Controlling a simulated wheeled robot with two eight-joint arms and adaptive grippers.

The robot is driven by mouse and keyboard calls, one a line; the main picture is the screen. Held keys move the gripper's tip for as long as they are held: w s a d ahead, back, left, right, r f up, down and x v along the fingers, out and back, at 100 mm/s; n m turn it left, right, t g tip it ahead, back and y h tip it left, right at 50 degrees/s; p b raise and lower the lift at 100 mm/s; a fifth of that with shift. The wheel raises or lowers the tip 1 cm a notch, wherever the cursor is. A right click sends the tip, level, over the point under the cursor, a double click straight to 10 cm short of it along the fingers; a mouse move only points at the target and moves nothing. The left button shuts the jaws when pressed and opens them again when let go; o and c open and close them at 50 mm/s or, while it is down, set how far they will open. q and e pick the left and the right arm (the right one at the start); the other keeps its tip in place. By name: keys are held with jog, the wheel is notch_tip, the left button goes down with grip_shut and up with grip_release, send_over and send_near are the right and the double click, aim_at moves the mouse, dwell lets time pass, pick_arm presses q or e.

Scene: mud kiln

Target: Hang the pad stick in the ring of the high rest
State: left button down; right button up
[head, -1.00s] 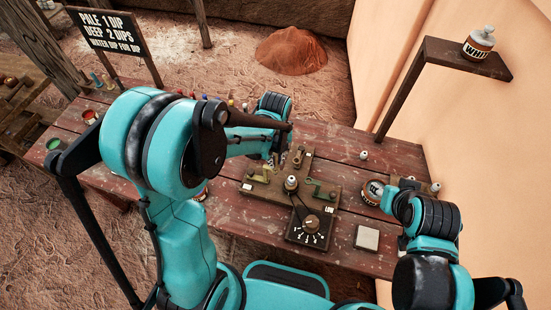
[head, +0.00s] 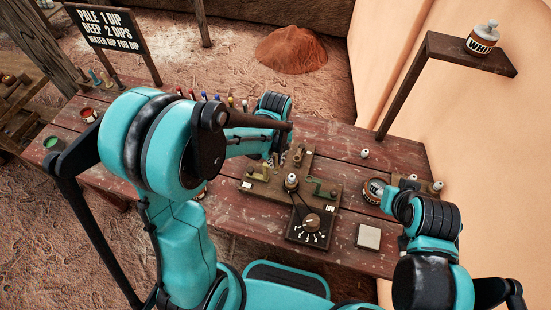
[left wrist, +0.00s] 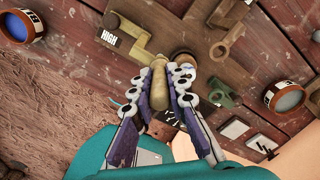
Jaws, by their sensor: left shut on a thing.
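My left gripper (left wrist: 160,90) is shut on a tan, rounded stick, the pad stick (left wrist: 158,86), in the left wrist view. The brass high rest (left wrist: 131,39), beside a HIGH label, reaches to the upper end of the stick. Its ring is not clear there, so I cannot tell whether the stick is in it or only beside it. A green rest (left wrist: 214,94) stands to the right.
The rests stand on a wooden base (head: 270,188) with a dial (head: 312,222) at its front. A pale square tile (head: 368,236) lies at right. Several coloured sticks stand behind my left arm.

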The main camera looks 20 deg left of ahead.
pick_arm(q)
jog(key=c, duration=0.9)
grip_release()
jog(key=shift+r+p, duration=2.8)
jog(key=shift+r, duration=1)
